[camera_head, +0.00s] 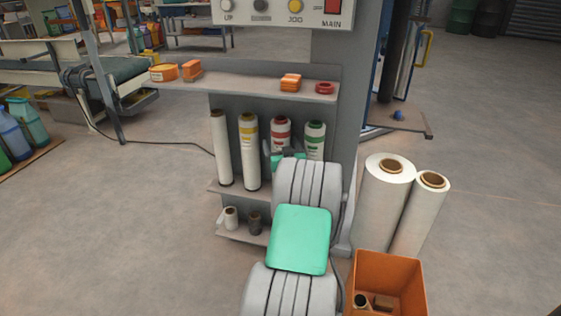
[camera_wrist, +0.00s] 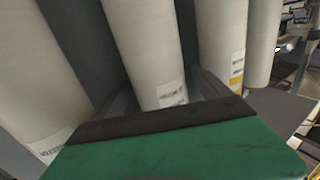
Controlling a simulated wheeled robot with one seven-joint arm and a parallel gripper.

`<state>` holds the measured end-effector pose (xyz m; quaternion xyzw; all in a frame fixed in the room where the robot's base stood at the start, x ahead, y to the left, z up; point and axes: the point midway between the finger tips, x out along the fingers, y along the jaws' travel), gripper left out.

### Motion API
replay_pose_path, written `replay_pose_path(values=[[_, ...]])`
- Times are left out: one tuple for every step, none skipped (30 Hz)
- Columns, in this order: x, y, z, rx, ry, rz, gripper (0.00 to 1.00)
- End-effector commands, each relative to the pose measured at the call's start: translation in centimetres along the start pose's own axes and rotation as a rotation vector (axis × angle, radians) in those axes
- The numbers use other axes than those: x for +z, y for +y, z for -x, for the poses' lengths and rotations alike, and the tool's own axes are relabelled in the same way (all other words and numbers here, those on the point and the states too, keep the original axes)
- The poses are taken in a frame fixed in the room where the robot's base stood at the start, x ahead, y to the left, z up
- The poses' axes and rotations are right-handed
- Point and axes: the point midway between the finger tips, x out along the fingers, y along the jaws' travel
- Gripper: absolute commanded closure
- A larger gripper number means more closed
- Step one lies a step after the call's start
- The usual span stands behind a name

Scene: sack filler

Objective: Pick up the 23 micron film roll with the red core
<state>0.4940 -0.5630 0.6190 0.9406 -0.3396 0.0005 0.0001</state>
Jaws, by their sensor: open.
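The roll with red at its top end and a red band (camera_head: 281,130) stands upright on the shelf. To its left are a yellow-banded roll (camera_head: 249,160) and a plain roll (camera_head: 221,150); to its right is a green-banded roll (camera_head: 315,140). My gripper (camera_head: 285,158) is at the lower part of the red-banded roll, partly hidden by my arm. In the wrist view my open fingers (camera_wrist: 165,95) lie either side of a white roll (camera_wrist: 147,50) with a printed label; its core is out of frame. I cannot tell whether they touch it. No micron figure is readable.
The upper shelf (camera_head: 235,88) holds orange items and a red ring (camera_head: 325,88). Small rolls (camera_head: 231,218) stand on the lowest shelf. Large rolls (camera_head: 385,200) and an orange bin (camera_head: 388,275) stand at right. Neighbouring rolls are close to my gripper.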

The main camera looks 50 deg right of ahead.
Motion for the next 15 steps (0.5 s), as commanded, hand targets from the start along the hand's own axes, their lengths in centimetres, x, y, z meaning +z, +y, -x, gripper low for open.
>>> replay_pose_path(values=[[-0.03,0.00,0.03,0.000,0.000,0.000,0.13],[-0.03,0.00,0.03,0.000,0.000,0.000,0.13],[-0.02,0.00,0.04,0.000,-0.001,0.000,0.15],[-0.02,0.00,0.04,0.000,-0.001,0.000,0.18],[-0.02,-0.01,0.05,0.000,-0.001,0.000,0.20],[-0.01,0.00,0.05,0.000,-0.001,0.000,0.23],[-0.01,0.00,0.05,0.000,-0.001,0.000,0.26],[-0.01,-0.01,0.06,0.000,-0.001,0.000,0.28],[-0.01,0.00,0.06,0.000,-0.001,0.000,0.31],[0.00,0.00,0.06,0.000,-0.001,0.000,0.34],[-0.01,0.00,0.06,0.000,-0.001,0.000,0.36],[-0.01,0.00,0.07,0.000,-0.001,0.000,0.40],[-0.01,0.00,0.07,0.000,-0.001,0.000,0.42],[0.00,0.00,0.07,0.000,-0.001,0.000,0.45],[0.00,0.01,0.07,0.000,-0.001,0.000,0.48]])
